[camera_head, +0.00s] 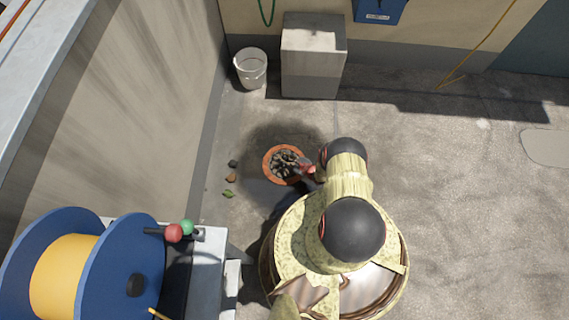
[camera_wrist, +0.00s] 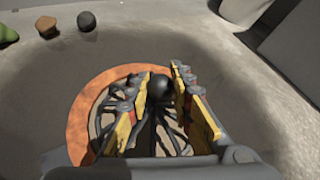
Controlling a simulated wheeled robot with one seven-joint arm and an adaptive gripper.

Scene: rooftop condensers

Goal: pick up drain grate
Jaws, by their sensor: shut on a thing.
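The drain grate (camera_wrist: 172,122) is a dark, domed piece with curved bars and a round black knob on top. It sits within an orange-brown ring (camera_wrist: 84,112) on the floor. My gripper (camera_wrist: 160,86) is above it in the wrist view, with its two yellow and grey fingers on either side of the knob, shut on it. In the head view the grate (camera_head: 283,163) shows inside the orange ring, and my arm covers the area to its right. Whether the grate is clear of the floor I cannot tell.
A dark pebble (camera_head: 233,163), a brown bit (camera_head: 230,177) and a green leaf (camera_head: 229,193) lie left of the ring. A white bucket (camera_head: 250,70) and a grey box (camera_head: 312,62) stand behind. A blue and yellow reel (camera_head: 75,270) is at lower left. The right floor is open.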

